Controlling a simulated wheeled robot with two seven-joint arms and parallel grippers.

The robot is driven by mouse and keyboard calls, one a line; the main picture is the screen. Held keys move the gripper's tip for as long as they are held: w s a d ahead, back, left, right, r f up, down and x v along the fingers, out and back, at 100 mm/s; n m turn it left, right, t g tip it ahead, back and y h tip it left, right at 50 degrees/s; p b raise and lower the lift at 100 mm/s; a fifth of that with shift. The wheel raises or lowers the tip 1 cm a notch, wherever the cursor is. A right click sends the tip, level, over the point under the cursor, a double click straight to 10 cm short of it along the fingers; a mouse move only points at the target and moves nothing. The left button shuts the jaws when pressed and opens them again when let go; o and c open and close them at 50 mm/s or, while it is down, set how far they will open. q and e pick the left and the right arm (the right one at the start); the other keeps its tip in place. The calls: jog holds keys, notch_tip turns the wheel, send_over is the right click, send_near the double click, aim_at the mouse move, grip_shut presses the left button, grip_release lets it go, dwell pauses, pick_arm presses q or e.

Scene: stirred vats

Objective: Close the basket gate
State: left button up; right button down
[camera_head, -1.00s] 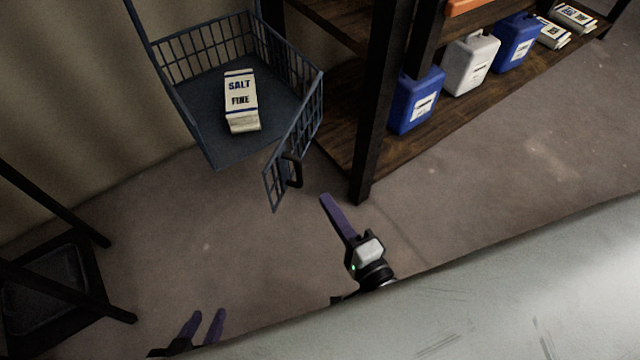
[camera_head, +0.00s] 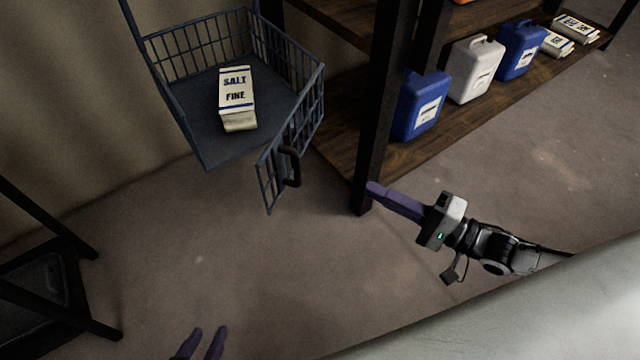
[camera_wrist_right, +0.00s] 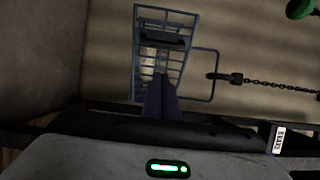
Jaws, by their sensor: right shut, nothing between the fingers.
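The blue-grey wire basket (camera_head: 228,130) is at the upper left of the head view. Its barred gate (camera_head: 270,178) stands swung open at the front right corner, with a black handle (camera_head: 290,167) on it. A white salt sack (camera_head: 238,97) lies on the basket floor. My right gripper (camera_head: 372,188) is shut and empty, right of the gate and apart from it, by the shelf post. In the right wrist view its fingers (camera_wrist_right: 161,78) point at the bars, with the handle (camera_wrist_right: 160,40) beyond. My left gripper (camera_head: 209,333) is open and empty at the bottom edge.
A wooden shelf (camera_head: 345,145) with a dark post (camera_head: 383,110) stands right of the basket, holding blue and white jugs and sacks. A dark frame (camera_head: 50,285) stands at lower left. A chain (camera_wrist_right: 275,84) shows in the wrist view. Floor before the basket is clear.

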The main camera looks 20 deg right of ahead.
jog(key=s+a+x, duration=0.1)
jog(key=a+x, duration=0.1)
jog(key=x, duration=1)
jog(key=shift+s+a+b, duration=0.2)
jog(key=shift+a+b, duration=0.05)
jog(key=shift+b, duration=0.15)
jog(key=shift+a+f, duration=0.1)
